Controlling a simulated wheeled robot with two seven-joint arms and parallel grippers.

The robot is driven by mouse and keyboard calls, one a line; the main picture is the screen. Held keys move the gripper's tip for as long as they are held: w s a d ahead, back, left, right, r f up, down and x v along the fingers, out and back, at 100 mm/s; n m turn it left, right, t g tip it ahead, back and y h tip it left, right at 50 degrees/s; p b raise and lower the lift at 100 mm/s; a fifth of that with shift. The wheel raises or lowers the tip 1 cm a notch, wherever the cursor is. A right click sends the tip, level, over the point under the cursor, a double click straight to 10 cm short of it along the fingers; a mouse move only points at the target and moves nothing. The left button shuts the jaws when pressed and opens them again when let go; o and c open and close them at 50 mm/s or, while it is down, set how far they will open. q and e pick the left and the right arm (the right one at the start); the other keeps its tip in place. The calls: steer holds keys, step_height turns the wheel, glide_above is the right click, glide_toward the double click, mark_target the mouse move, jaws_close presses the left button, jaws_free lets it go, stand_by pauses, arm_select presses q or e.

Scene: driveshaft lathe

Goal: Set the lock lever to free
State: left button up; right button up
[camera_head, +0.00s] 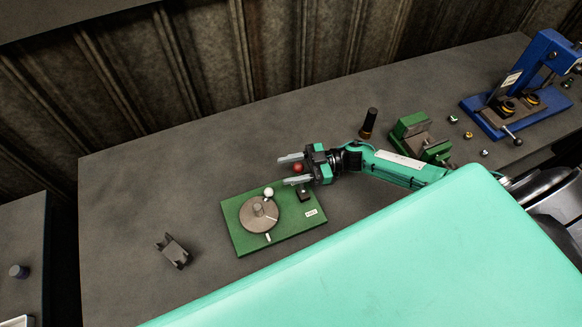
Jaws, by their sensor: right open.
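A green base plate (240,240) lies on the grey bench. It carries a grey round disc (257,214) with a white ball knob (269,191) near its far edge. A small dark block (305,195) sits at the plate's right side, near a white label (311,212) whose text is too small to read surely. A red ball knob (297,168), which looks like the lock lever's end, shows between the fingers of my right gripper (292,170). The gripper is open around it, fingers pointing left. The lever's shaft is hidden. My left gripper is not in view.
A dark forked block (173,250) lies left of the plate. A black-handled tool (369,122) and a green vise-like fixture (415,132) stand to the right. A blue press (520,95) is at far right, with small parts nearby. The bench behind the plate is clear.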

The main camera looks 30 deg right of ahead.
jaws_close()
steer(key=shift+s, duration=0.15)
steer(key=s+n+b, duration=0.2)
steer(key=n, duration=0.1)
steer(key=s+n+y+b, duration=0.1)
steer(key=s+n+b, duration=0.2)
steer(key=n, duration=0.1)
steer(key=s+n+g+b, duration=0.1)
steer(key=s+n+b, duration=0.1)
steer(key=n+b, duration=0.1)
steer(key=shift+s+a+r+n+y, duration=0.15)
steer(key=shift+s+a+n+y, duration=0.05)
steer(key=shift+s+n+y, duration=0.15)
steer(key=shift+s, duration=0.15)
stand_by(0.4)
jaws_free()
